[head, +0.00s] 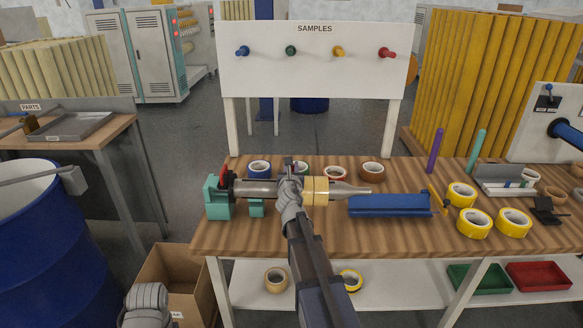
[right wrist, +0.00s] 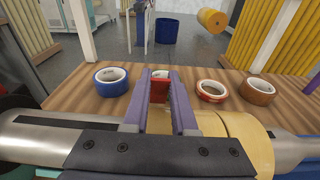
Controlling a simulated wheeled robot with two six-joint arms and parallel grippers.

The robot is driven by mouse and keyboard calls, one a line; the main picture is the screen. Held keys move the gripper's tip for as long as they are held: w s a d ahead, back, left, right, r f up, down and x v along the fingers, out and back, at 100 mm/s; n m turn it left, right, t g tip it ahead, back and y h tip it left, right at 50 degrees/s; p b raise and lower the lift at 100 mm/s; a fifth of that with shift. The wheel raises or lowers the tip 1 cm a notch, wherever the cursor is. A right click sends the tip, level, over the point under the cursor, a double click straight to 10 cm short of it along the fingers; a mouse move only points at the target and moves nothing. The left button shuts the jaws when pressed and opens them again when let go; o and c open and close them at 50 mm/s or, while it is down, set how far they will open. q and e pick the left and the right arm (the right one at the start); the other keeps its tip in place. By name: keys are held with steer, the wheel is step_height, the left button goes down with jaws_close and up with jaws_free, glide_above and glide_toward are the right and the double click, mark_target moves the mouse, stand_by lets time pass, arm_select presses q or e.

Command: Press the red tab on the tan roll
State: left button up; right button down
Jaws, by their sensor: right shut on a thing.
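The tan roll (head: 318,191) sits around a grey horizontal spindle, which rests in a teal stand at its left end. It also shows in the right wrist view (right wrist: 248,140), partly hidden by my gripper. My right gripper (head: 289,166) is over the roll's left part. In the right wrist view its two purple fingers (right wrist: 163,88) are shut on the red tab (right wrist: 160,90), which shows between them above the roll. Whether the tab touches the roll is hidden. A grey link of my left arm shows at the lower left of the head view; its fingers are out of frame.
Tape rolls in blue (head: 259,169), green, red and brown stand behind the spindle. A blue tray (head: 388,205) lies to its right, with several yellow rolls (head: 474,223) beyond. The white SAMPLES board (head: 318,68) stands behind the table. Bare wood (head: 235,242) shows at the table's front left.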

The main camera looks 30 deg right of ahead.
steer(key=shift+s+a+f, duration=0.1)
steer(key=shift+s+f, duration=0.1)
steer(key=shift+f, duration=0.05)
stand_by(0.3)
steer(key=c, duration=0.6)
jaws_free()
steer(key=shift+c, duration=0.2)
steer(key=shift+v, duration=3.9)
